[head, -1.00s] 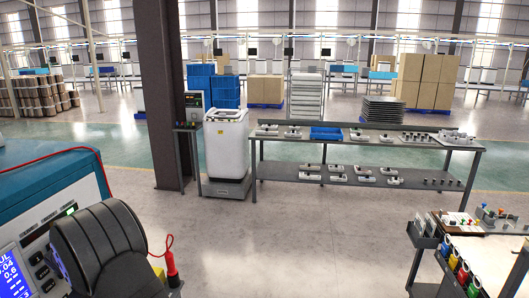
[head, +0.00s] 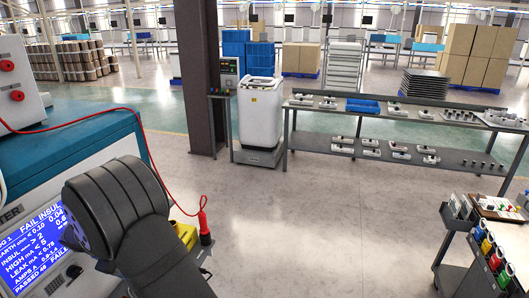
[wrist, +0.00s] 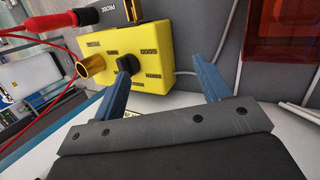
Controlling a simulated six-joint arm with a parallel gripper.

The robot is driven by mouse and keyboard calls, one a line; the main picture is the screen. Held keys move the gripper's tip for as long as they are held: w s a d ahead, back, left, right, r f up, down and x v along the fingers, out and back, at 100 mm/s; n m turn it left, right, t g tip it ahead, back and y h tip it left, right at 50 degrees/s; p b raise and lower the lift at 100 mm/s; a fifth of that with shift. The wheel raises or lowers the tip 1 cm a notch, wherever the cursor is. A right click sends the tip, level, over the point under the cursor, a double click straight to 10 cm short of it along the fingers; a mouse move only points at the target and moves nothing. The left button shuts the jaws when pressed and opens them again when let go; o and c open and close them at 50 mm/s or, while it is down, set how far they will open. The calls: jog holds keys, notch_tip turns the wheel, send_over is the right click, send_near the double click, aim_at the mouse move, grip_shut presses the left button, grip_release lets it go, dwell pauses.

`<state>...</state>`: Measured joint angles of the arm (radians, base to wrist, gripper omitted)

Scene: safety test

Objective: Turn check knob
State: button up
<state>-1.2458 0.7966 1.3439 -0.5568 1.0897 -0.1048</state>
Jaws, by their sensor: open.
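In the wrist view, a yellow box (wrist: 165,68) carries a small black knob (wrist: 128,62) on its face, with small dark labels around it. My gripper (wrist: 161,63) is open, with two blue fingers apart. The left fingertip overlaps the knob's lower side; I cannot tell whether it touches. The right fingertip is beyond the box's right edge, so the knob is not centred between the fingers. In the head view, part of the yellow box (head: 187,235) shows beside my dark arm; the knob and my gripper are hidden there.
Brass terminals (wrist: 92,65) stick out of the box, and a red probe (wrist: 50,22) with a cable is close by. In the head view, a tester screen (head: 42,245) reads "FAIL INSUL". A tool cart (head: 455,240) stands at right; open floor lies between.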

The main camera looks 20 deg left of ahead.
jog(key=shift+c, duration=0.6)
jog(key=w+a+r+m+g+y, duration=0.2)
jog(key=w+r+m+g, duration=0.3)
jog(key=w+r+m, duration=1.05)
jog(key=s+f+m, duration=0.1)
jog(key=f, duration=0.5)
jog(key=s+f+m, duration=0.1)
jog(key=s+f, duration=0.1)
jog(key=f, duration=0.5)
jog(key=s+f+m, duration=0.1)
jog(key=f, duration=0.5)
jog(key=shift+s+d+f, duration=0.15)
jog(key=shift+f, duration=0.15)
jog(key=c, duration=1)
